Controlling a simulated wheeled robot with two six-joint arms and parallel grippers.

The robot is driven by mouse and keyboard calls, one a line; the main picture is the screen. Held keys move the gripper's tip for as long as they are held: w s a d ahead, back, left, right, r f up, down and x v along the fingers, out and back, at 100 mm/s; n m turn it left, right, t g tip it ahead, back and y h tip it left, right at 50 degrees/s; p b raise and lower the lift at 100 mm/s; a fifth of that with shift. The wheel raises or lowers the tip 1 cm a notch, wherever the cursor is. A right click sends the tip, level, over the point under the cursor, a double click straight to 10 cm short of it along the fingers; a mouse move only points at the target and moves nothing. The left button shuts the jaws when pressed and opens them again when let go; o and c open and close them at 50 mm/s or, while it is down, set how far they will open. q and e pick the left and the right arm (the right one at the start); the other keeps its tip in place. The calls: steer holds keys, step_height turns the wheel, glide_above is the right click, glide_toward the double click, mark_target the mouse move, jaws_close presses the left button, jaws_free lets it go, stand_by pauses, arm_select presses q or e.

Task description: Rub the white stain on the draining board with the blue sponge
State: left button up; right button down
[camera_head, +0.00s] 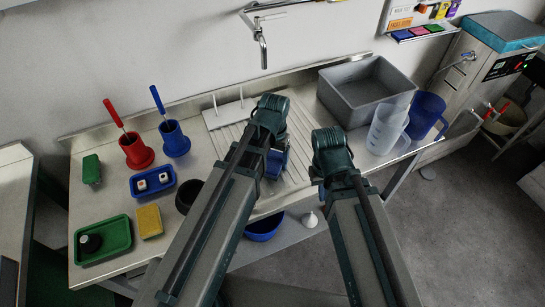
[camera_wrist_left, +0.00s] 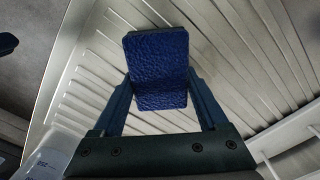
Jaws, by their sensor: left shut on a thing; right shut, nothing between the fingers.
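The blue sponge (camera_wrist_left: 158,68) is gripped between the two fingers of my left gripper (camera_wrist_left: 160,95) in the left wrist view. In the head view the sponge (camera_head: 275,163) shows partly beside my left gripper (camera_head: 273,148), over the ribbed draining board (camera_head: 228,140). The draining board (camera_wrist_left: 90,95) fills much of the left wrist view behind the sponge. I cannot tell whether the sponge touches it. I make out no white stain; the sponge and arm cover part of the board. My right gripper (camera_head: 322,188) is shut and empty, near the board's right side, its fingers mostly hidden.
A grey basin (camera_head: 365,90) stands right of the board, with a clear jug (camera_head: 387,130) and a blue jug (camera_head: 425,115) in front. Red (camera_head: 136,152) and blue (camera_head: 174,140) brush holders stand to the left. A green tray (camera_head: 120,222) and yellow sponge (camera_head: 149,221) lie front left.

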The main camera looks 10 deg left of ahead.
mark_target(278, 166)
arm_select(q)
steer(key=shift+s+d+r, duration=0.1)
steer(key=shift+s+d, duration=0.45)
steer(key=shift+s, duration=0.2)
steer(key=shift+s+d, duration=0.5)
steer(key=shift+s, duration=0.2)
steer(key=shift+s+d, duration=0.75)
steer(key=shift+s, duration=0.35)
steer(key=shift+s+d+f, duration=0.2)
steer(key=shift+s, duration=0.25)
steer(key=shift+r, duration=0.1)
steer(key=shift+d, duration=0.15)
steer(key=shift+w+a, duration=0.6)
steer(key=shift+w, duration=0.25)
steer(key=shift+w+a, duration=0.6)
steer(key=shift+w, duration=0.25)
steer(key=shift+w+a, duration=0.5)
steer(key=shift+w, duration=0.25)
steer(key=shift+w+a, duration=0.5)
steer(key=shift+w, duration=0.25)
